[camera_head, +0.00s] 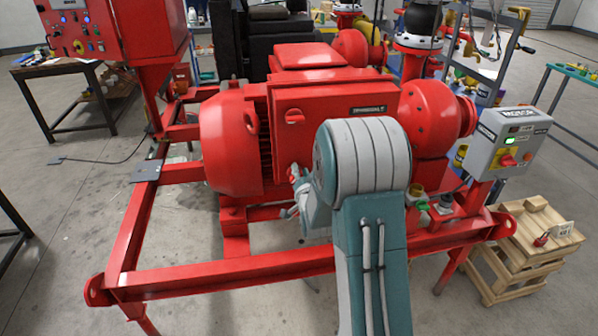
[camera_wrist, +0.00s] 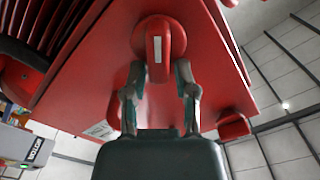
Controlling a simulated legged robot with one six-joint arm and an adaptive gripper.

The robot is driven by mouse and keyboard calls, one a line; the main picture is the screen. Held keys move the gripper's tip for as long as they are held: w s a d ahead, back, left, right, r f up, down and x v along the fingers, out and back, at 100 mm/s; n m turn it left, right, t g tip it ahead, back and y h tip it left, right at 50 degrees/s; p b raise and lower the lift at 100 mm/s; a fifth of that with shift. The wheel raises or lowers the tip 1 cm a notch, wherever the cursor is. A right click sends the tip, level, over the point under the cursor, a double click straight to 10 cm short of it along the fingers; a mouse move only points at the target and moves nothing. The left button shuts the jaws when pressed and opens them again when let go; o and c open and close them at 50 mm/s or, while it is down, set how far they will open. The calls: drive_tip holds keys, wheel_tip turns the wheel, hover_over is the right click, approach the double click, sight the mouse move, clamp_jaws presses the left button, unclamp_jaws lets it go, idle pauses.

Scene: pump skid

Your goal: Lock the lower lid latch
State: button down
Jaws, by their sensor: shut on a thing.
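The red pump housing (camera_head: 340,90) carries a flat lid (camera_head: 325,140) on its front face. An upper round latch (camera_head: 295,117) is clear of my gripper. My gripper (camera_head: 294,178) is at the lower latch, low on the lid's left side, and my arm hides much of the lid's lower right. In the wrist view the lower latch (camera_wrist: 160,45) is a red round base with a raised bar knob and a pale stripe along it. My gripper (camera_wrist: 159,72) has its two fingers on either side of the knob, shut on it. The exact finger contact is hard to see.
A red skid frame (camera_head: 225,272) runs below and in front of the housing. A grey motor control box (camera_head: 507,142) stands at the right, above a wooden crate (camera_head: 520,250). A red cabinet (camera_head: 115,35) and a dark table (camera_head: 75,72) are at the left. Open floor lies at front left.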

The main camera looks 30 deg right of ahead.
drive_tip(key=m, duration=0.2)
drive_tip(key=f+m, duration=0.1)
drive_tip(key=m, duration=0.2)
drive_tip(key=shift+w+d+m, duration=0.1)
drive_tip(key=shift+d+m, duration=0.05)
drive_tip(key=shift+m, duration=0.15)
drive_tip(key=m, duration=0.4)
drive_tip(key=shift+f+m, duration=0.3)
drive_tip(key=shift+f, duration=0.1)
drive_tip(key=shift+d, duration=0.1)
drive_tip(key=c, duration=0.6)
unclamp_jaws()
drive_tip(key=shift+w, duration=0.2)
drive_tip(key=v, duration=1.2)
